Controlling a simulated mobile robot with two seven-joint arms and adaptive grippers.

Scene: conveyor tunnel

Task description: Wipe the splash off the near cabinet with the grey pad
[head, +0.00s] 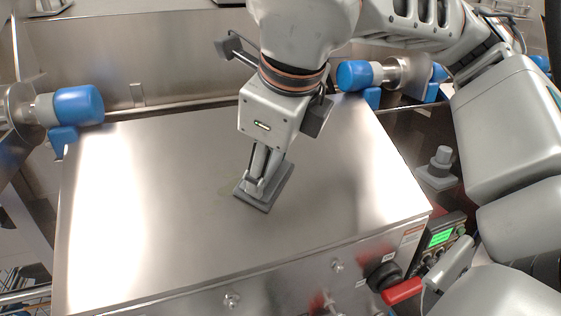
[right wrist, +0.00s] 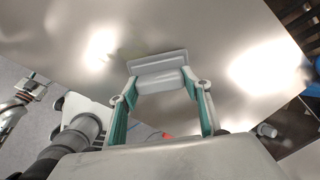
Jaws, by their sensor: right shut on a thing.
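The near cabinet (head: 150,215) is a shiny steel box whose broad flat top fills the middle of the head view. My right gripper (head: 264,178) reaches down over the middle of this top and is shut on the grip of the grey pad (head: 268,200). The pad's flat plate is down at the cabinet top and looks to be touching it. The right wrist view shows the pad (right wrist: 158,64) between the two fingers, against the steel. A very faint greenish splash (head: 228,189) seems to show just left of the pad; part may be hidden under it.
Blue-capped rollers stand behind the cabinet at left (head: 78,105) and right (head: 355,75). A control box with a green display (head: 441,237) and a red handle (head: 403,291) are at the front right. The cabinet top around the pad is clear.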

